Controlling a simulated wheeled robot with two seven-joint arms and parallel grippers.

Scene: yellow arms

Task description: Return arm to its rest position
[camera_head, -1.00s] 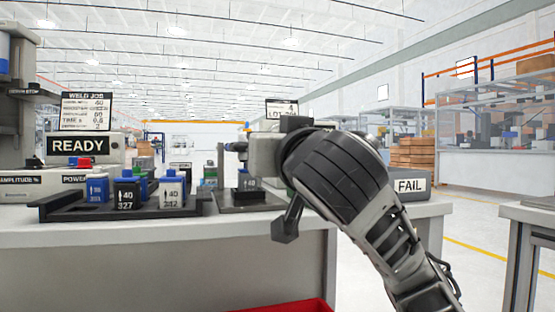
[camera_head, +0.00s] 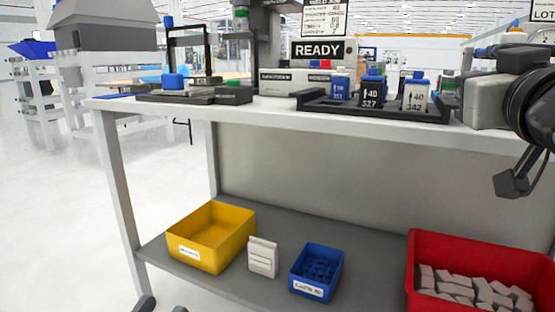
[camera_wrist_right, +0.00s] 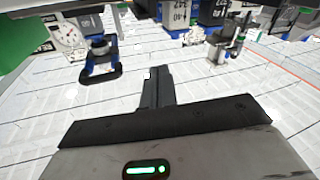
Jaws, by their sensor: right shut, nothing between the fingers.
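My right arm (camera_head: 535,100) comes in at the right edge of the head view. Its light grey gripper body (camera_head: 490,103) is over the right part of the workbench (camera_head: 300,118). The fingertips cannot be made out there. In the right wrist view the dark fingers of my right gripper (camera_wrist_right: 158,88) are together with nothing between them. They point over a pale, lined surface, apart from the objects around. My left gripper cannot be made out in the head view.
A dark tray (camera_head: 320,104) with blue- and black-capped blocks stands on the bench near the arm, before a READY panel (camera_head: 322,50). Below are yellow (camera_head: 205,250), blue (camera_head: 308,290) and red (camera_head: 420,270) bins and a white packet (camera_head: 263,257). The left floor (camera_head: 60,200) is open.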

